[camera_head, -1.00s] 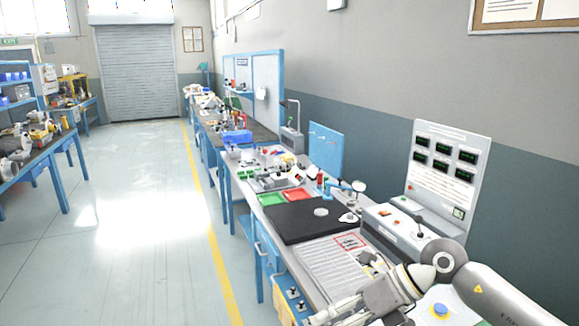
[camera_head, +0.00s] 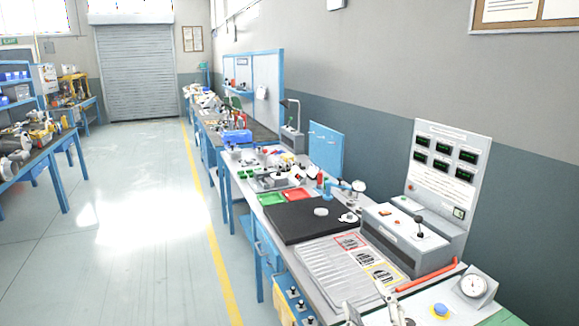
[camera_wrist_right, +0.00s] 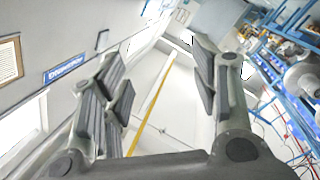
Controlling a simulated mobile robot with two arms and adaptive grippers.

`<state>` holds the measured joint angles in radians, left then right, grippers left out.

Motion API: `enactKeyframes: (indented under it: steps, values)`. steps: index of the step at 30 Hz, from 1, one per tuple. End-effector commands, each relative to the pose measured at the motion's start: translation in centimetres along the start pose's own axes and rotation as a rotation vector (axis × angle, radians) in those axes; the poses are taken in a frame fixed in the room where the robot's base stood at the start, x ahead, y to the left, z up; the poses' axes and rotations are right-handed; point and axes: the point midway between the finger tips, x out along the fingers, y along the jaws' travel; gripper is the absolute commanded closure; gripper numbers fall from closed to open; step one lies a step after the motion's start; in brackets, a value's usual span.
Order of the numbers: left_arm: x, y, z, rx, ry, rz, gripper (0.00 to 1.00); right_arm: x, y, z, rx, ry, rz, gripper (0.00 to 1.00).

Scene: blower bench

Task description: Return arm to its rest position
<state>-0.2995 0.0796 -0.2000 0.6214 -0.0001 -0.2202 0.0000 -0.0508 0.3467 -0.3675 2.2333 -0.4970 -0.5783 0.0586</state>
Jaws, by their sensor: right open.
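My right gripper (camera_head: 368,308) shows at the bottom edge of the head view, in front of the near end of the bench (camera_head: 318,283). Only its finger parts are in the picture; the rest of the arm is cut off. In the right wrist view the gripper (camera_wrist_right: 160,78) has its fingers spread wide with nothing between them. Floor and wall show past the fingers. My left gripper is in neither view.
A grey ribbed tray (camera_head: 330,268), a black mat (camera_head: 300,222) and a control box (camera_head: 395,235) lie along the bench. A dial gauge (camera_head: 474,286), red bar (camera_head: 427,275) and blue button (camera_head: 440,310) are at the near right. The floor aisle (camera_head: 140,220) is clear.

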Motion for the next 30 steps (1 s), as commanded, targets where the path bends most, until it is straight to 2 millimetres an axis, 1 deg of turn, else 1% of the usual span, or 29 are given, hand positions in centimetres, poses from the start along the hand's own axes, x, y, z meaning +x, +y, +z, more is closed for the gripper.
enactKeyframes:
  steps: [1, 2, 3, 5, 6, 8, 9, 11, 12, 14, 15, 20, 21, 24, 26, 29, 30]
  values:
    - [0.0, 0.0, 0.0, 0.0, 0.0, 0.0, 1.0, -1.4, -0.8, 2.9, 0.066, -0.12, -0.021, 0.44]
    - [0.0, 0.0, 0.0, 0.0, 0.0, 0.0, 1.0, -2.3, -1.4, 4.5, 0.102, -0.191, -0.035, 0.44]
    - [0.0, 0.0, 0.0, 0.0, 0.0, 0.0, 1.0, -3.7, -2.1, 6.6, 0.148, -0.285, -0.055, 0.44]
    - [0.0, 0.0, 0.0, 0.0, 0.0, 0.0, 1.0, -6.1, -3.5, 9.5, 0.214, -0.425, -0.091, 0.44]
    - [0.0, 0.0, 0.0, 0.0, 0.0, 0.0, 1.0, -7.9, -4.4, 11.3, 0.255, -0.518, -0.118, 0.44]
    - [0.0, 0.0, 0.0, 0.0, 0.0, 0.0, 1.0, -10.8, -5.9, 13.5, 0.31, -0.647, -0.161, 0.44]
    - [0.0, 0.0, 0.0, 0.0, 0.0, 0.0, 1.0, -12.8, -6.8, 14.7, 0.341, -0.726, -0.19, 0.44]
    - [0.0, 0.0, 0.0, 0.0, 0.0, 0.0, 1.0, -15.6, -8.1, 16.0, 0.383, -0.833, -0.232, 0.44]
    - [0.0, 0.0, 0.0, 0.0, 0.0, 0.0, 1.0, -17.4, -8.9, 16.7, 0.407, -0.898, -0.259, 0.44]
    - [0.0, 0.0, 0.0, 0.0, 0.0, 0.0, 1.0, -20.0, -9.9, 17.4, 0.44, -0.987, -0.3, 0.44]
    - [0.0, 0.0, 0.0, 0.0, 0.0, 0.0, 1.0, -21.6, -10.6, 17.8, 0.46, -1.042, -0.326, 0.44]
    - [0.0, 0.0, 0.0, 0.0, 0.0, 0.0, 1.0, -28.0, -12.6, 18.3, 0.527, -1.24, -0.431, 0.44]
    - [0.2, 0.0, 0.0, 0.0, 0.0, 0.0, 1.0, -28.7, -13.3, 18.9, 0.533, -1.267, -0.446, 0.44]
    - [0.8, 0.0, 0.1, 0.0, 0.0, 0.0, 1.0, -27.8, -15.2, 21.5, 0.526, -1.268, -0.447, 0.44]
    - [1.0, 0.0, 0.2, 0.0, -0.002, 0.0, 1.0, -27.5, -16.4, 22.9, 0.524, -1.273, -0.449, 0.44]
    - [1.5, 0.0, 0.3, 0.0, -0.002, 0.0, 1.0, -27.3, -18.5, 25.5, 0.522, -1.283, -0.455, 0.44]
    - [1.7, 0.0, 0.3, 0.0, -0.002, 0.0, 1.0, -27.3, -19.5, 26.7, 0.521, -1.288, -0.458, 0.44]
